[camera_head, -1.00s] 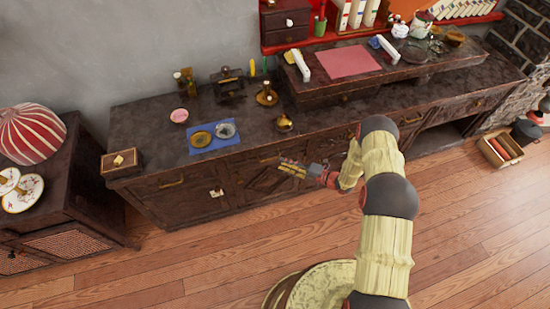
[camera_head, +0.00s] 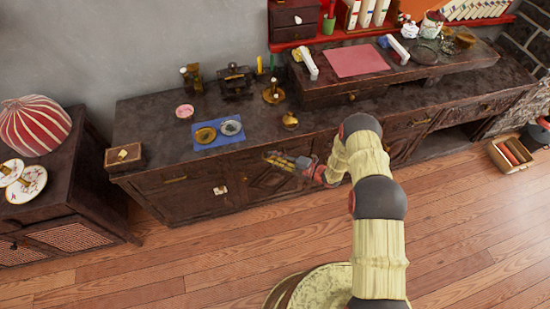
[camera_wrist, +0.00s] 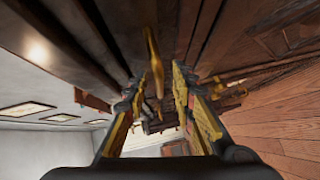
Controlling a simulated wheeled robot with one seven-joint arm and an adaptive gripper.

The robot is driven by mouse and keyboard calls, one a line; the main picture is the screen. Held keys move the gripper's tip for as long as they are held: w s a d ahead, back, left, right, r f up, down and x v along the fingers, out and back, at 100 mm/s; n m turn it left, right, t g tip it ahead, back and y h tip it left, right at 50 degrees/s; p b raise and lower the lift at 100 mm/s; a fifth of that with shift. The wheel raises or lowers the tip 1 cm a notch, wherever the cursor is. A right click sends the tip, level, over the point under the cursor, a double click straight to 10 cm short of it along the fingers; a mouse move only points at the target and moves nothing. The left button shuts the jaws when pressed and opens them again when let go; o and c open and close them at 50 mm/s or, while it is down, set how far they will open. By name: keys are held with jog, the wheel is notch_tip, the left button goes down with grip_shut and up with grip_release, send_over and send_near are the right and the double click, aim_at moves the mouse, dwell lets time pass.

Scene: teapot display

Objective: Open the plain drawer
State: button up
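The dark wooden cabinet (camera_head: 205,188) has several drawers along its upper front. The left drawer front carries a brass handle (camera_head: 175,179); it looks closed. My gripper (camera_head: 272,156) is at the drawer row right of it, close to the cabinet front, and hides part of that front. In the wrist view my gripper (camera_wrist: 158,82) has its two yellow fingers apart. A brass handle (camera_wrist: 153,55) lies ahead, in line with the gap between the fingers. I cannot tell whether the fingers touch it. I cannot tell which drawer is the plain one.
The countertop holds a blue mat (camera_head: 205,143) with two small dishes and several brass items. A small box (camera_head: 123,157) stands at its left end. A side cabinet (camera_head: 68,195) stands at left. A crate (camera_head: 513,158) is on the floor at right. The wooden floor in front is clear.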

jog(key=shift+c, duration=0.6)
grip_shut()
